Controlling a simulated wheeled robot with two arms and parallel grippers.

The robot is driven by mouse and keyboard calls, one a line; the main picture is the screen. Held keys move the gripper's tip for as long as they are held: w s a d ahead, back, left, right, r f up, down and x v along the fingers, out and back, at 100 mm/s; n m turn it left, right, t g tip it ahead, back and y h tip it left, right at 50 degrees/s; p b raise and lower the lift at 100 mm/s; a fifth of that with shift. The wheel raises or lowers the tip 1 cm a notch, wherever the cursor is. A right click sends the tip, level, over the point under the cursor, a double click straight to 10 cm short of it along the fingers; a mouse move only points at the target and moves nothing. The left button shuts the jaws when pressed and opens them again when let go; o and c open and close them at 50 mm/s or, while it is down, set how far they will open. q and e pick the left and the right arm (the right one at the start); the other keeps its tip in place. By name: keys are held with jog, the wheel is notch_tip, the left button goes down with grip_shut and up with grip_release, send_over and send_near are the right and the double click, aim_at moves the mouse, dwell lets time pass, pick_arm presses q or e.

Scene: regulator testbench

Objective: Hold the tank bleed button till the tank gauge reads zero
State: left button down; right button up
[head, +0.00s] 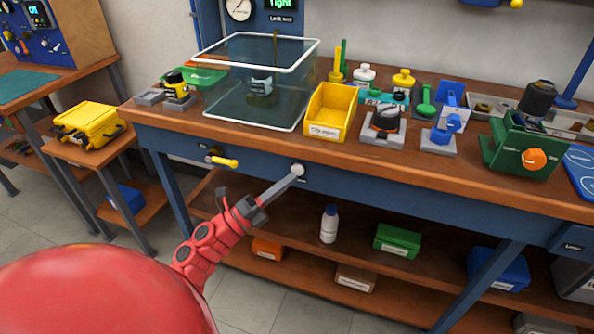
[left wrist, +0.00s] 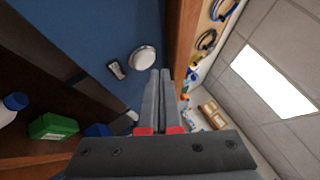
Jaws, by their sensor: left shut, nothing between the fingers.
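A round white button (head: 298,170) sits on the blue front panel below the bench top. It also shows in the left wrist view (left wrist: 143,58), beside a small label (left wrist: 117,69). My left gripper (head: 296,175) is shut and empty, its fingertips right at the button in the head view. In the left wrist view the fingertips (left wrist: 160,73) end close beside the button; I cannot tell whether they touch or press it. A round dial gauge (head: 238,9) is on the blue panel at the top; its reading is too small to tell. My right gripper is not in view.
A yellow-handled valve (head: 222,161) sits on the same front panel, left of the button. A clear tank (head: 226,98) and a yellow bin (head: 331,112) stand on the bench above. A lower shelf holds a white bottle (head: 329,224) and a green box (head: 397,241).

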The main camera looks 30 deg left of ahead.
pick_arm(q)
jog(key=shift+w, duration=0.15)
dwell(0.4)
jog(key=shift+w+a, duration=0.1)
jog(key=shift+w, duration=0.15)
jog(key=shift+w+a+b, duration=0.15)
jog(key=shift+w+b, duration=0.3)
jog(key=shift+b, duration=0.05)
dwell(0.6)
jog(key=shift+s, duration=0.1)
dwell(2.1)
jog(key=shift+s+d, duration=0.25)
jog(key=shift+s, duration=0.5)
jog(key=shift+s+p, duration=0.1)
jog(key=shift+p, duration=0.2)
jog(key=s, duration=0.2)
jog(key=s+d+p, duration=0.1)
jog(key=s, duration=0.1)
jog(key=shift+s+d+p, duration=0.1)
jog(key=shift+s+p, duration=0.2)
jog(key=shift+s, duration=0.05)
